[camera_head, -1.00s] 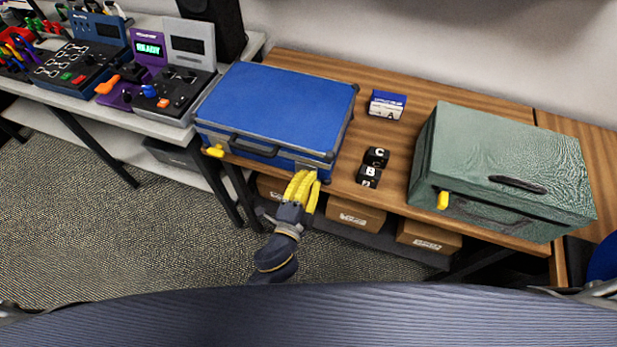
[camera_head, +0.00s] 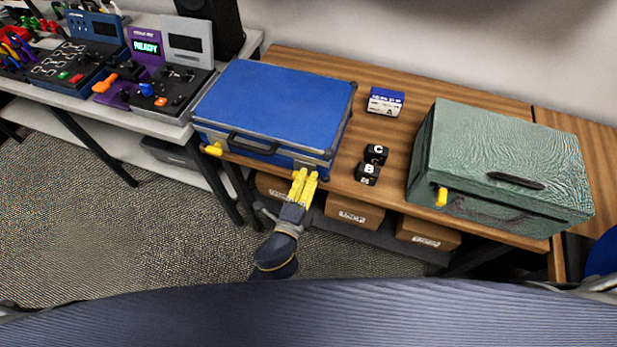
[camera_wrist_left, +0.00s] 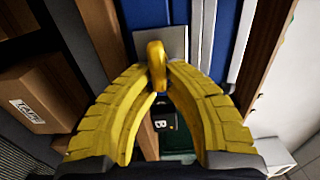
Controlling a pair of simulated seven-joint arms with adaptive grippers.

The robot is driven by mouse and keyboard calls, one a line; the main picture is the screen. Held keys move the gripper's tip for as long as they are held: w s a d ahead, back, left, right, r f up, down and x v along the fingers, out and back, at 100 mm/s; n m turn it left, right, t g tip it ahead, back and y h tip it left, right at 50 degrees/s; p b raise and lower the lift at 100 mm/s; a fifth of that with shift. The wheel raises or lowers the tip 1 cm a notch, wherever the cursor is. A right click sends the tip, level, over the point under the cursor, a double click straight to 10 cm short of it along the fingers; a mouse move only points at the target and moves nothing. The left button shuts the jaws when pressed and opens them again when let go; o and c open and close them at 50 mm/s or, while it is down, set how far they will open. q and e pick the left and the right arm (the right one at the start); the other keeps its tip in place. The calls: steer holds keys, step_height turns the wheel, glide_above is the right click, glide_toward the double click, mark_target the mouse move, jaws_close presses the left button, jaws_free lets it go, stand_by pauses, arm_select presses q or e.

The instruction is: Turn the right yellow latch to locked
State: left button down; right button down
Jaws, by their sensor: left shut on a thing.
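The blue case (camera_head: 275,103) lies closed on the wooden table. Its left yellow latch (camera_head: 213,149) sticks out at the front left corner. My left gripper (camera_head: 304,176), with yellow fingers, is at the front right corner of the case. In the left wrist view, the right yellow latch (camera_wrist_left: 157,62) stands on a grey plate (camera_wrist_left: 160,42) on the blue case. The gripper's fingertips (camera_wrist_left: 167,76) are shut on this latch from both sides. In the head view the fingers hide this latch. My right gripper is not in view.
A green case (camera_head: 505,165) with a yellow latch (camera_head: 441,197) stands at right. Black lettered blocks (camera_head: 367,174) and a small blue and white box (camera_head: 385,102) lie between the cases. Cardboard boxes (camera_head: 354,212) sit on a shelf below.

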arm_select(q)
steer(key=c, duration=1.4)
jaws_free()
steer(key=v, duration=1.2)
